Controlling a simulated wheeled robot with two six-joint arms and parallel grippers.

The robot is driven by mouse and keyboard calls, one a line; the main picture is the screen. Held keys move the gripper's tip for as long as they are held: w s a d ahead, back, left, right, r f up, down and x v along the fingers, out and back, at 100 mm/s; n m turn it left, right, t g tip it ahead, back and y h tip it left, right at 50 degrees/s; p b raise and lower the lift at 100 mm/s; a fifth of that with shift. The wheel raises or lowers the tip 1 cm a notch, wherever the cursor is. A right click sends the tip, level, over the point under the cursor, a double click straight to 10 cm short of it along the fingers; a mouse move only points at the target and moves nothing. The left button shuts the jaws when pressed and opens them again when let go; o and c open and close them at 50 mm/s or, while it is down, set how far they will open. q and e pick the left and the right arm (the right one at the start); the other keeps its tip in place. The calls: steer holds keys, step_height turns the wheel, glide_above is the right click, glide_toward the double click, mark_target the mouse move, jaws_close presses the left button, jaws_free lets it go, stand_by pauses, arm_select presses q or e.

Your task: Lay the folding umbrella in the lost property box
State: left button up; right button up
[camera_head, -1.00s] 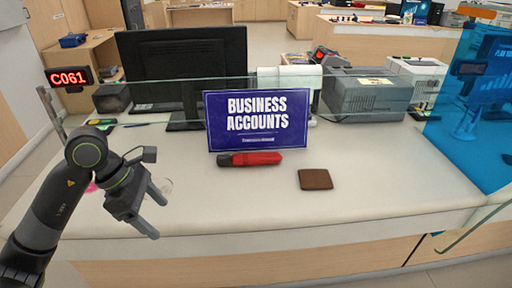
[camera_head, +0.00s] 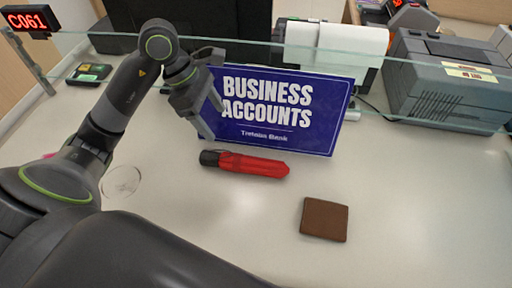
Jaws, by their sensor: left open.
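The folding umbrella (camera_head: 252,165) is red with a dark handle at its left end. It lies on the counter in front of the blue sign. My left gripper (camera_head: 212,122) is open and empty, just above and behind the handle end, in front of the sign's left edge. My right gripper is not in view. No lost property box shows in this view.
The blue "BUSINESS ACCOUNTS" sign (camera_head: 290,138) stands right behind the umbrella. A brown wallet (camera_head: 324,219) lies to the front right. A glass screen (camera_head: 420,92) crosses behind, with a grey printer (camera_head: 450,80) beyond. The counter's right front is clear.

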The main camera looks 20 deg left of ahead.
arm_select(q)
glide_toward(240, 158)
steer(key=x, duration=0.6)
steer(key=p+x, duration=0.1)
steer(key=x, duration=0.3)
steer(key=shift+d+f, duration=0.15)
steer(key=shift+f, duration=0.2)
steer(key=shift+w+f, duration=0.1)
steer(key=shift+f, duration=0.25)
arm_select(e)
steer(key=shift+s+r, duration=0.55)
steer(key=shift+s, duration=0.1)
